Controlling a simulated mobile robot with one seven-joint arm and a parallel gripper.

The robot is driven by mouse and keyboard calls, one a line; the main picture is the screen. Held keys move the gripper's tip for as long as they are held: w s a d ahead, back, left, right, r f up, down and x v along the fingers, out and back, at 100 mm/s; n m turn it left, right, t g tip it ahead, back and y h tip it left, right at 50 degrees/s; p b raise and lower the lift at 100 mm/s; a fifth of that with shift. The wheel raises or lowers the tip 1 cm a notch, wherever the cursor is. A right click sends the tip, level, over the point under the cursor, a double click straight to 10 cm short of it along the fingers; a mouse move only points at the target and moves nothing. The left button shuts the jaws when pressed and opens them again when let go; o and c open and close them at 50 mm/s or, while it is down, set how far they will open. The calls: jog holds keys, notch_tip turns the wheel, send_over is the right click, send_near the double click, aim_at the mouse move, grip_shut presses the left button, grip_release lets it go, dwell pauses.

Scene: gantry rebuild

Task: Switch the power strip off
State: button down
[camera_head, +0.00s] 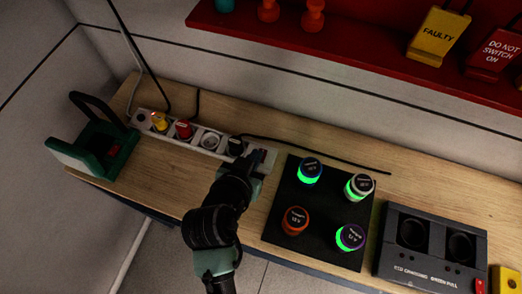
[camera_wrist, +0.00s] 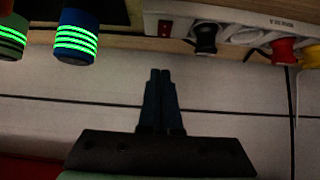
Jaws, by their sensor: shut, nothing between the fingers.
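The white power strip (camera_head: 192,138) lies along the back of the wooden bench. It carries yellow, red and black plugs and one empty socket. Its dark red switch (camera_head: 262,154) is at the right end, partly hidden by my gripper in the head view. The switch (camera_wrist: 165,28) shows in the wrist view at the strip's end, and its rocker position cannot be told. My gripper (camera_head: 256,165) is at that end of the strip in the head view. In the wrist view my gripper (camera_wrist: 160,74) is shut and empty, its fingertips appearing below the switch; contact cannot be told.
A black panel (camera_head: 283,229) with several round, mostly green-lit units stands right of my gripper. A grey charger (camera_head: 430,250) is farther right. A green open-topped holder (camera_head: 95,150) stands left. A red shelf (camera_head: 350,45) with tags overhangs the back. A black cable runs behind the panel.

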aim_at(265, 150)
jog(key=x, duration=0.4)
jog(key=shift+w+d+f+p, duration=0.1)
jog(key=shift+w+p, duration=0.2)
jog(key=shift+p, duration=0.05)
notch_tip(265, 150, down, 2)
jog(key=shift+w+f, duration=0.1)
jog(key=shift+f, duration=0.1)
jog(key=shift+w+f, duration=0.1)
jog(key=shift+f, duration=0.75)
jog(key=shift+w+d+f+b, duration=0.15)
jog(key=shift+w+f+b, duration=0.05)
jog(key=shift+f+b, duration=0.2)
jog(key=shift+s+r, duration=0.1)
jog(key=shift+p, duration=0.3)
